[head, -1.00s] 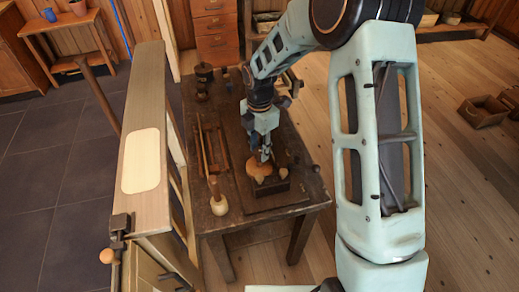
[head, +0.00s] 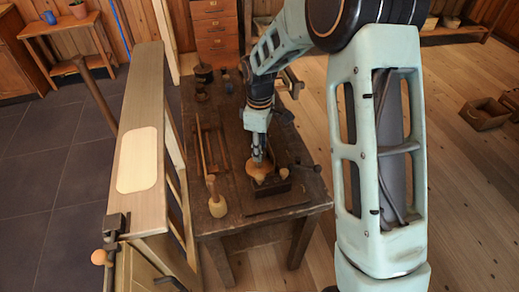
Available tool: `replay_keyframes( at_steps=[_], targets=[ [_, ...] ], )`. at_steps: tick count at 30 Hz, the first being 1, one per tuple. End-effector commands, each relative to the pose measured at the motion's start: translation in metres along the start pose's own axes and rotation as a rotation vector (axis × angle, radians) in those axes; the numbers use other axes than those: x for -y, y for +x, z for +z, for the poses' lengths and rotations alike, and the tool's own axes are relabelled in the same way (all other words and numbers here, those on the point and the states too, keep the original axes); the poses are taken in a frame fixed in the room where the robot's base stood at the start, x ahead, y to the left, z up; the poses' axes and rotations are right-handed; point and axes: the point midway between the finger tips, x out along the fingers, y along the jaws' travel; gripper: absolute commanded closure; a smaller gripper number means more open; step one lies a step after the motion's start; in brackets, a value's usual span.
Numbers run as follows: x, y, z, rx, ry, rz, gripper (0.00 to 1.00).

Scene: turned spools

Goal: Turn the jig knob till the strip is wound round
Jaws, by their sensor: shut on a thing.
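The jig (head: 274,189) is a dark block on the dark wooden table, with a round tan wooden top (head: 257,173) at its left. My gripper (head: 258,162) points down onto this tan part from above. It is shut on the jig knob, which is mostly hidden by the fingers. The strip cannot be made out at this size, so I cannot tell how far it goes round.
A wooden mallet-like tool (head: 217,205) and a shallow tray (head: 225,150) lie left of the jig. Small dark pots (head: 203,72) stand at the table's back. A tall bench (head: 140,120) stands close on the left. The table's front edge (head: 265,218) is bare.

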Motion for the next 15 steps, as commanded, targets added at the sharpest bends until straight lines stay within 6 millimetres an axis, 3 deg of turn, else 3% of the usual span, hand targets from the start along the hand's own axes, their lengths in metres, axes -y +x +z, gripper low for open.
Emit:
replay_keyframes(
  at_steps=[15],
  targets=[
    [-0.0011, -0.0002, -0.0003, -0.001, 0.491, 0.004, 0.95]
  ],
)
